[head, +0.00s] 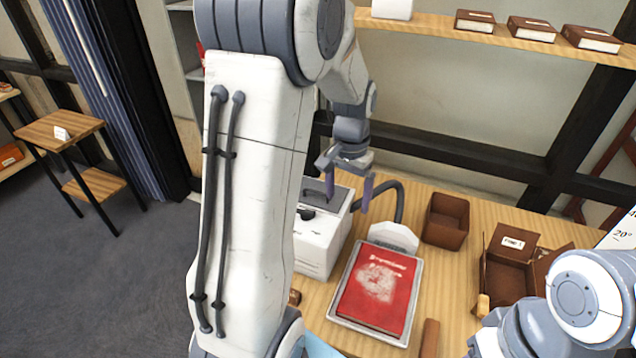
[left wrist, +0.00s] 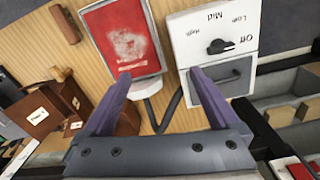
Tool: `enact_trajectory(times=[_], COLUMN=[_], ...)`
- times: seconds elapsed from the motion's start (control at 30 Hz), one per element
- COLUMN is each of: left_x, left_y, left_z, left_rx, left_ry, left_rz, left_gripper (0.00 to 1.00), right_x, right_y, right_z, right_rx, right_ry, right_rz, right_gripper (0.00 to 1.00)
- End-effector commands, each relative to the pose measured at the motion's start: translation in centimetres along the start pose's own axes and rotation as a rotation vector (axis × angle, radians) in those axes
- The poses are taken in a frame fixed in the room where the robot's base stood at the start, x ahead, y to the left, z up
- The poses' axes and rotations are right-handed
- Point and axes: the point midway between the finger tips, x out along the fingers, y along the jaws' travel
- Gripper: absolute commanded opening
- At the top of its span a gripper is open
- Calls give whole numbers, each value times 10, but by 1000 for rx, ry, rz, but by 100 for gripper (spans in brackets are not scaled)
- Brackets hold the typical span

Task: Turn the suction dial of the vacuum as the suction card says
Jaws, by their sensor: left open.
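The white vacuum (head: 318,253) stands on the wooden table with a grey hose at its back. Its black dial (head: 306,214) shows beside my left gripper (head: 348,187). I cannot tell for sure which word the dial points to. My left gripper (left wrist: 160,78) is open and empty above the table, apart from the dial. No card readable as the suction card shows. My right arm enters at lower right; its fingers are not visible.
A red book (head: 378,292) lies on a grey tray (head: 415,318) right of the vacuum. A brown open box (head: 446,222) and a labelled box (head: 505,265) stand further right. A small side table (head: 60,128) at left holds a white card (head: 61,133), unreadable.

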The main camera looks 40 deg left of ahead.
Motion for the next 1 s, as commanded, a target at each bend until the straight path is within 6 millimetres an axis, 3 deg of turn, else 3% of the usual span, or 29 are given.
enact_trajectory(times=[0.03,0.1,0.2,0.3,0.47,0.8,1.0], left_x=[-8,-7,-5,-2,15,76,98], left_y=[-33,-66,-99,-115,-118,-117,-117], left_z=[-4,-7,-6,-5,-4,-2,-3], left_rx=[-62,-117,-168,-193,-196,-195,-195], left_ry=[-7,-11,-14,-15,-20,-20,-17], left_rz=[-3,-7,-12,-14,-12,-12,-13], left_gripper=[95,95,95,95,95,95,95], right_x=[-15,-22,-28,-30,-33,-49,-54], right_y=[-1,-2,-2,-2,-2,-4,-4], right_z=[-1,-1,-1,-1,-2,-2,-3], right_rx=[0,1,1,1,1,0,-2], right_ry=[0,0,-1,-1,-1,-1,-1], right_rz=[0,0,0,0,0,0,0], right_gripper=[50,50,50,50,50,50,50])
